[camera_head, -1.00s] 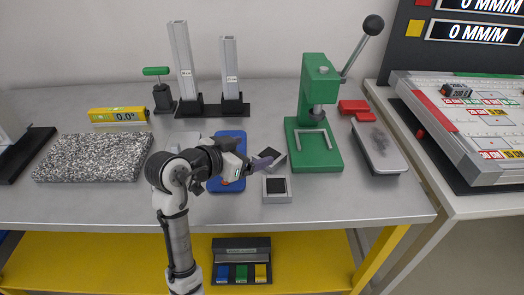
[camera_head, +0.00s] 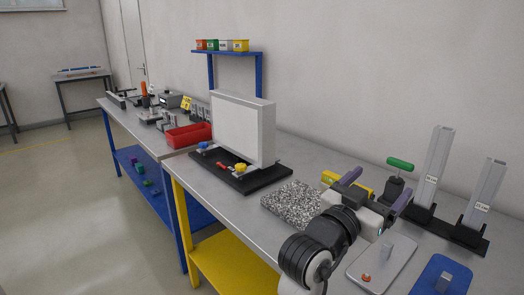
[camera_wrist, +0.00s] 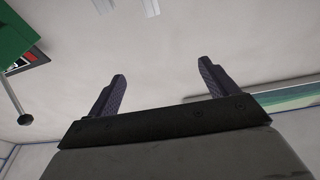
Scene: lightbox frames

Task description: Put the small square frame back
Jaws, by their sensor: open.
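No small square frame shows in the present views; the area right of the blue plate is outside the head picture. An upright lightbox-like white panel (camera_head: 238,128) in a pale grey frame stands on a black base (camera_head: 250,181) on the workbench. My gripper (camera_head: 372,192) is open and empty, raised above the bench between the speckled granite block and the metal columns. In the wrist view my gripper (camera_wrist: 161,76) has its two purple fingers wide apart with only wall between them.
A granite block (camera_head: 291,203), a yellow level (camera_head: 345,184), a green-handled tool (camera_head: 398,170) and two metal columns (camera_head: 433,172) stand near my arm. A grey plate (camera_head: 385,262) and blue plate (camera_head: 447,278) lie in front. A red bin (camera_head: 188,135) stands at left.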

